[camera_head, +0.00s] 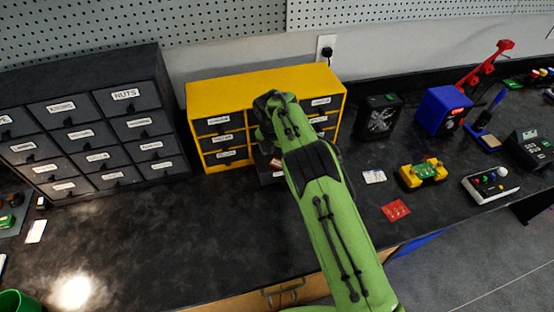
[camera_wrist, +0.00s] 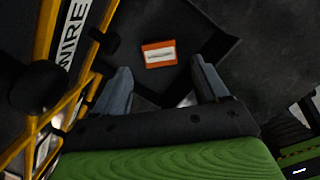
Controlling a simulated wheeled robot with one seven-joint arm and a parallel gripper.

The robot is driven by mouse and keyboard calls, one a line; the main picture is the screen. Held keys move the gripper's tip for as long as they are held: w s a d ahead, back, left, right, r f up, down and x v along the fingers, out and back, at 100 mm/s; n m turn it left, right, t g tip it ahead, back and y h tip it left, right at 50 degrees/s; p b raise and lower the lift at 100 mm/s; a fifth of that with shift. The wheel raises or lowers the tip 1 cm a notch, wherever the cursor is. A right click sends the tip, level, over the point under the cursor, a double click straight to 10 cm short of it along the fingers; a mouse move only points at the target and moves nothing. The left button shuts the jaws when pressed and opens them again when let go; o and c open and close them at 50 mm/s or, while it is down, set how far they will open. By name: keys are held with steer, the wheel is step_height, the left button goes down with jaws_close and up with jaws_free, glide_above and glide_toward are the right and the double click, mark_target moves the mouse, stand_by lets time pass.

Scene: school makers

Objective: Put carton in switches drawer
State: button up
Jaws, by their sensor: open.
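A small orange carton (camera_wrist: 158,60) with a white label lies in a dark open drawer (camera_wrist: 215,40) in the wrist view. My gripper (camera_wrist: 160,72) is open, its two grey fingers pointing toward the carton from either side, with nothing held between them. In the head view, my green arm reaches to the middle column of the yellow drawer cabinet (camera_head: 265,80); a bit of the orange and white carton (camera_head: 275,163) shows beside the arm, low at the cabinet's front. The arm hides most of the drawer. I cannot read a switches label.
A dark drawer cabinet (camera_head: 70,120) stands left of the yellow one. A black box (camera_head: 377,117), a blue device (camera_head: 440,110), a yellow controller (camera_head: 423,172) and red and white cards stand or lie to the right.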

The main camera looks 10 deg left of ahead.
step_height(320, 180, up, 7)
steer(key=s, duration=0.1)
steer(key=shift+a+p, duration=0.15)
steer(key=shift+p, duration=0.25)
steer(key=shift+f, duration=0.1)
steer(key=s+d+r+m+y, duration=0.1)
steer(key=s+d+r+m, duration=0.35)
steer(key=d+r, duration=0.2)
steer(key=s+d+r+m+t, duration=0.1)
steer(key=s+d+r+m, duration=0.2)
steer(key=d+r+m, duration=0.3)
steer(key=s+d+r+m+y, duration=0.1)
steer(key=s+d+r+m, duration=0.25)
steer(key=r+m, duration=0.35)
steer(key=s+d+m+t, duration=0.1)
steer(key=s+d+m, duration=0.2)
steer(key=s+m, duration=0.2)
steer(key=s+d+f+m+t+h, duration=0.1)
steer(key=s+d+m, duration=0.3)
steer(key=s, duration=0.6)
steer(key=s+d+f+m, duration=0.1)
steer(key=s+d+m, duration=0.2)
steer(key=s+m, duration=0.2)
steer(key=s, duration=0.3)
steer(key=shift+s+d+f+m+t, duration=0.2)
steer(key=shift+s+f+m+t, duration=0.05)
steer(key=shift+s+m+t, duration=0.15)
